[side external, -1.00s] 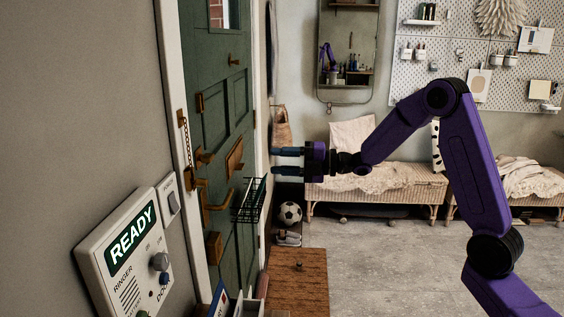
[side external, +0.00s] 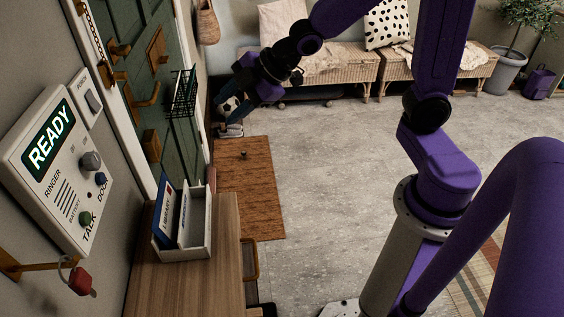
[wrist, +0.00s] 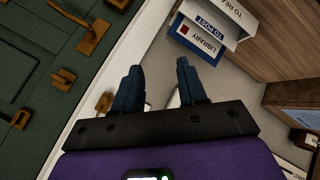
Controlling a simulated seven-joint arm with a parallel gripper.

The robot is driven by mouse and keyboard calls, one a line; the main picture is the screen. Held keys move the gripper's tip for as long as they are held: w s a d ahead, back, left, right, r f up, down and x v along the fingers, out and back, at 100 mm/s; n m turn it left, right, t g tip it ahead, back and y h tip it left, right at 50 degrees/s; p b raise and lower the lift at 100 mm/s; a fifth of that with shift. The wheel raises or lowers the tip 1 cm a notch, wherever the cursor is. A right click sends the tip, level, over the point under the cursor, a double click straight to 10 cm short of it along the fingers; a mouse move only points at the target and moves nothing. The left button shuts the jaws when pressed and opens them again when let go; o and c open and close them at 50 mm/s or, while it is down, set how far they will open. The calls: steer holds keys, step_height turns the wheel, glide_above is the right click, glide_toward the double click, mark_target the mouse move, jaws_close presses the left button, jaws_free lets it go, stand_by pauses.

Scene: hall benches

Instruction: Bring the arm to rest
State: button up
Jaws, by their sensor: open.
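My gripper (side external: 238,98) is at the upper left of the side external view, low beside the green door (side external: 145,60) and in front of the football. Its dark blue fingers are apart. In the wrist view my gripper (wrist: 159,66) shows both fingers spread with nothing between them. My purple arm reaches across from the right, bent, with its base at the bottom.
A wire basket (side external: 183,95) and brass handles are on the door. A wooden cabinet (side external: 215,270) bears a white box (side external: 187,252) with labelled folders. A brown mat (side external: 250,200) lies on the floor. Wicker benches (side external: 335,75) stand behind. Open grey floor (side external: 330,170) lies between.

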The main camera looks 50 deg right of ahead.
steer(key=s+d+f+m+g+h, duration=0.1)
steer(key=s+d+g, duration=0.1)
steer(key=s, duration=0.6)
steer(key=s+d+f+m+g+h, duration=0.1)
steer(key=s+d+g+h, duration=0.1)
steer(key=s, duration=0.6)
steer(key=s+d+f+m+g+h, duration=0.1)
steer(key=s+d+m+g, duration=0.1)
steer(key=s, duration=0.7)
steer(key=shift+d+f+g+h, duration=0.3)
steer(key=shift+d+g, duration=0.05)
steer(key=shift+g, duration=0.35)
steer(key=shift+s, duration=0.1)
